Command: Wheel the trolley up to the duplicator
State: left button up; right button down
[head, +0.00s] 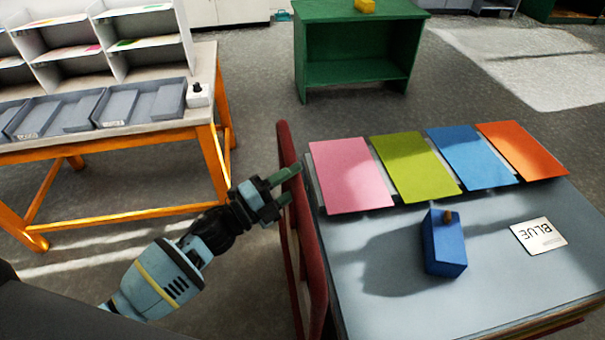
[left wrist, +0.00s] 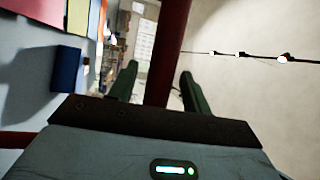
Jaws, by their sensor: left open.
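The trolley has a grey top (head: 385,270) and a long upright-looking red bar (head: 309,255) along its left side, which looks like its handle. My left gripper (head: 284,185) is at the upper part of this bar, with its green fingers apart. In the left wrist view the red bar (left wrist: 168,50) shows between the two fingers (left wrist: 158,88), with gaps on both sides. I cannot tell whether the bar is fully inside the jaws. I cannot pick out a duplicator for certain in these views. My right gripper is not in view.
Pink (head: 350,175), green, blue and orange sheets lie along the trolley's far edge. An orange-legged table (head: 205,140) stands left, a green stand (head: 350,70) behind. Grey floor between them is clear.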

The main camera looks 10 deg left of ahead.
pick_arm(q)
jog(key=shift+x, duration=1.35)
jog(key=shift+c, duration=0.3)
grip_shut()
